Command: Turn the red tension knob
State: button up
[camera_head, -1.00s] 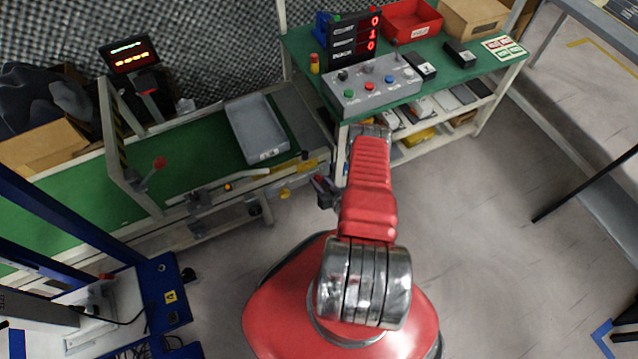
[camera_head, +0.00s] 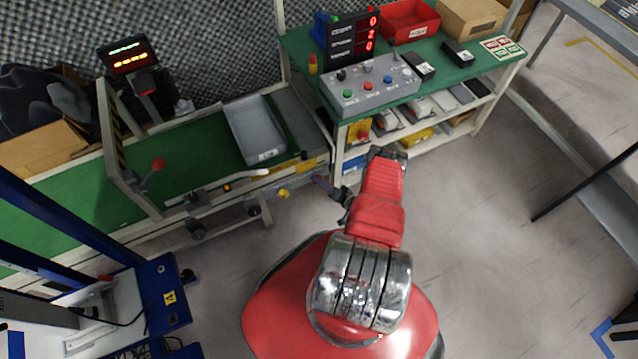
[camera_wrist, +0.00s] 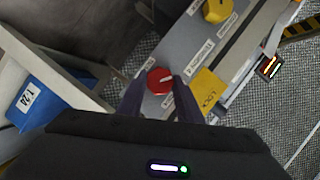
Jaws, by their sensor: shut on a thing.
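The red tension knob (camera_wrist: 160,80) shows in the wrist view on a grey panel (camera_wrist: 190,48). It is round, with a white pointer mark aimed right and slightly up. My gripper (camera_wrist: 158,88) has its two dark fingers on either side of the knob, shut on it. In the head view my gripper (camera_head: 328,188) is at the front right end of the green conveyor (camera_head: 190,160). I cannot make out the red knob there.
A yellow knob (camera_wrist: 217,10) and a yellow lock tag (camera_wrist: 207,84) sit near the red knob. A blue bin (camera_wrist: 38,100) is at left. In the head view, a workbench (camera_head: 440,75) with a grey button box (camera_head: 370,90) stands behind my arm. Open floor lies right.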

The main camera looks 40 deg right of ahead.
jog(key=shift+f+m, duration=0.2)
jog(key=shift+m, duration=0.3)
jog(key=shift+t, duration=0.3)
jog(key=o, duration=1)
jog(key=shift+o, duration=0.2)
jog(key=shift+r, duration=0.1)
jog(key=shift+s, duration=0.1)
jog(key=s+d+r, duration=0.1)
jog(key=s+r, duration=0.1)
jog(key=s, duration=1.1)
jog(key=shift+s+r, duration=0.15)
jog(key=shift+s, duration=0.1)
